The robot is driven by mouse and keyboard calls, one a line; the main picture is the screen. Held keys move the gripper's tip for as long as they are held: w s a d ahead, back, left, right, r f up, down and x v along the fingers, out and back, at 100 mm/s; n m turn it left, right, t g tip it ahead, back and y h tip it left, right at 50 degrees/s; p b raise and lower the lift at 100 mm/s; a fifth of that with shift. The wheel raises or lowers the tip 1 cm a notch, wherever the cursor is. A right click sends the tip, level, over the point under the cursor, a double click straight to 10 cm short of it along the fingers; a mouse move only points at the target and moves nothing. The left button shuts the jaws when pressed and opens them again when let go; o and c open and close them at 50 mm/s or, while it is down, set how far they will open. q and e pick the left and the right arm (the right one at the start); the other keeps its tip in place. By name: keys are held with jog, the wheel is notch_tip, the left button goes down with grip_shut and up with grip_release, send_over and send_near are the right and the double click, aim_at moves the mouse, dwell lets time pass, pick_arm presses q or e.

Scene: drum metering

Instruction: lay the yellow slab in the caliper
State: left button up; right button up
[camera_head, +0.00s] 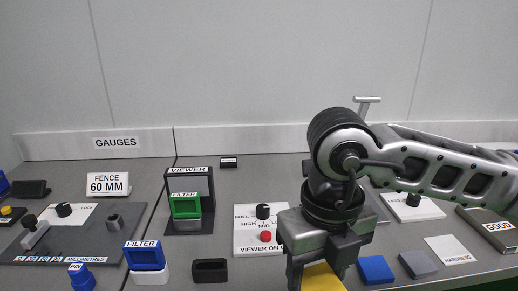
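The yellow slab (322,279) shows at the bottom edge, partly hidden under my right gripper (321,272). The gripper points down with a finger on either side of the slab; whether the fingers press on it cannot be told. The likely caliper is a dark plate (100,249) at the left, marked MILLIMETRES, with a grey sliding piece (34,232), a small grey block (113,222) and a black knob (64,210). My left gripper is not in view.
A blue slab (375,269) and grey slab (417,264) lie right of my gripper. A black holder (210,270), blue filter (145,256), viewer (190,190) and switch panel (251,240) stand between it and the plate. A FENCE 60 MM sign (108,185) stands behind.

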jog(key=shift+w+d+f+n, duration=0.2)
jog(key=shift+d+f+n, duration=0.1)
jog(key=shift+n, duration=0.7)
jog(key=w+d+f+n, duration=0.1)
jog(key=d+f+n, duration=0.3)
jog(key=n, duration=1.1)
jog(key=w+d+f+n, duration=0.2)
jog(key=d+f+n, duration=0.2)
jog(key=n, duration=1.1)
jog(key=shift+w+d+n, duration=0.15)
jog(key=shift+d+n, duration=0.25)
jog(key=shift+d, duration=0.05)
